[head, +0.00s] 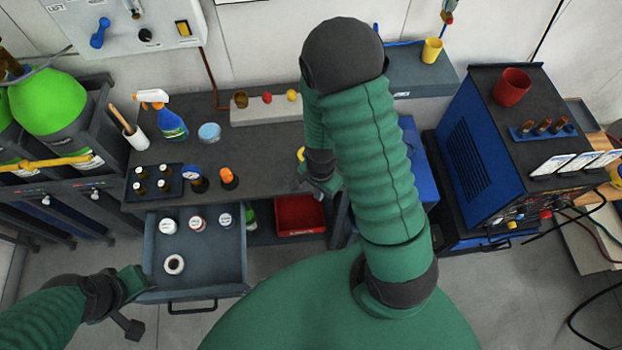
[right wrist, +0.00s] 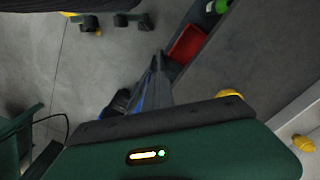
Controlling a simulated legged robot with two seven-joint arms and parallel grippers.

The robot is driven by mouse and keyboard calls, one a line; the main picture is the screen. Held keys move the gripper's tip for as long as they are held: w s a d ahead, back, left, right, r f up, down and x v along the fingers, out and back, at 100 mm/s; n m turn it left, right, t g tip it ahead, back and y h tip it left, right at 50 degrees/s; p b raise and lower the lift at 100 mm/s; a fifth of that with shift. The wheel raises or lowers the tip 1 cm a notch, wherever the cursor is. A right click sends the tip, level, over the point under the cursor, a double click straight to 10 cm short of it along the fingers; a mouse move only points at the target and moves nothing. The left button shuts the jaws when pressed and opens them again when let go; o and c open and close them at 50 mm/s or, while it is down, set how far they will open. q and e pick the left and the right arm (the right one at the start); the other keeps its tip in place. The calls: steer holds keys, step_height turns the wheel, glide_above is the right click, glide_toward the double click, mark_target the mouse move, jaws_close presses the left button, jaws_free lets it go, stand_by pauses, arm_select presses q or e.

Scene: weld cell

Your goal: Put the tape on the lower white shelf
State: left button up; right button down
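A white ring-shaped roll with a dark centre, which looks like the tape (head: 174,264), lies in the open grey drawer (head: 199,280) under the workbench. My left gripper (head: 136,302) is left of the drawer's front corner, apart from the tape, with its fingers spread and nothing between them. My right gripper (head: 317,184) is beside the bench's right end, partly hidden by my own arm. The right wrist view shows narrow dark finger shapes (right wrist: 157,72), but their opening is unclear. I cannot make out a lower white shelf for certain.
Several small jars (head: 197,222) stand at the drawer's back. The workbench (head: 262,170) carries a spray bottle (head: 170,122), a white cup (head: 137,138) and a bottle tray (head: 153,182). A red bin (head: 300,213) is below the bench. A blue welding machine (head: 480,150) stands right.

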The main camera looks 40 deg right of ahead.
steer(key=shift+s+d, duration=0.15)
steer(key=shift+s, duration=0.1)
steer(key=c, duration=2.2)
jaws_free()
steer(key=c, duration=0.7)
jaws_free()
steer(key=shift+c, duration=0.2)
steer(key=o, duration=0.3)
steer(key=shift+r, duration=0.1)
